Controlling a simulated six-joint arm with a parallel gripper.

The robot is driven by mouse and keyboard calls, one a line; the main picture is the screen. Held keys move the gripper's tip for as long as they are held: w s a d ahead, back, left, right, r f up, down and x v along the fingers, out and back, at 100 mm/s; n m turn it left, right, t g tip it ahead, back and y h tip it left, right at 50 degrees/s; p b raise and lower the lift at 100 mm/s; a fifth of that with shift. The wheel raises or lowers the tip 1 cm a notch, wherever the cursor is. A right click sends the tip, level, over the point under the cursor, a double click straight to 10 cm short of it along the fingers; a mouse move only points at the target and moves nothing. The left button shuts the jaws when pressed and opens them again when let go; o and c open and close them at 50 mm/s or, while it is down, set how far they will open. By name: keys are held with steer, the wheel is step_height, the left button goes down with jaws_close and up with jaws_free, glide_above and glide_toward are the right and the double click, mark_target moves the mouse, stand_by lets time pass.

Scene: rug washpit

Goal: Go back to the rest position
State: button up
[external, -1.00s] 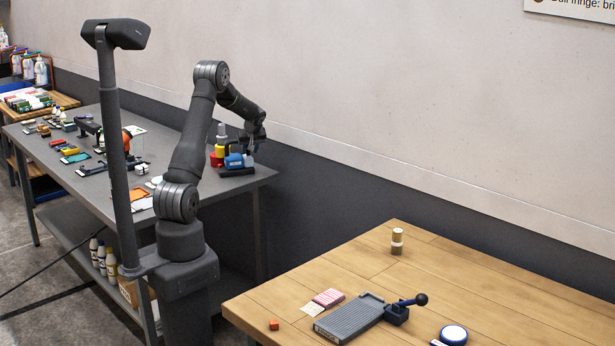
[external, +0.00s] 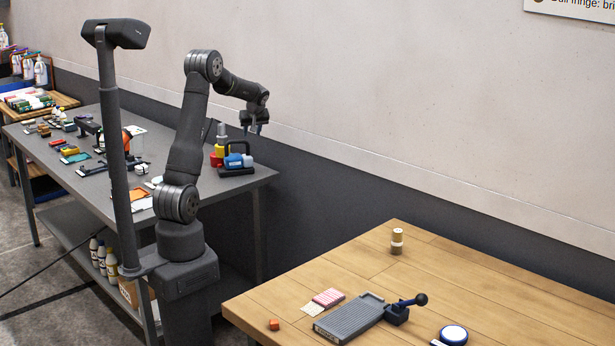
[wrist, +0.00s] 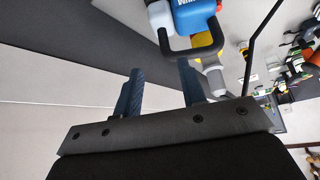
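My gripper (external: 256,127) is raised above the far right end of the grey workbench (external: 262,178), close to the wall. In the wrist view its two dark blue fingers (wrist: 158,92) stand apart with nothing between them. A black carrier with a handle, holding a blue bottle (external: 234,161), stands on the bench corner below my gripper and apart from it. The blue bottle also shows in the wrist view (wrist: 193,14), beyond the fingertips.
Red and yellow containers (external: 216,156) stand beside the carrier. Several tools and small items lie along the bench. A wooden table (external: 470,282) at the right holds a grey ridged board (external: 348,318) and small items. The space above this table is clear.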

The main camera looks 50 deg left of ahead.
mark_target(250, 156)
steer(key=shift+s+d+r, duration=0.15)
steer(key=shift+d+r, duration=0.2)
steer(key=shift+r, duration=0.15)
steer(key=x, duration=1.1)
steer(key=shift+a+f, duration=0.2)
steer(key=shift+a, duration=0.1)
steer(key=shift+r, duration=0.5)
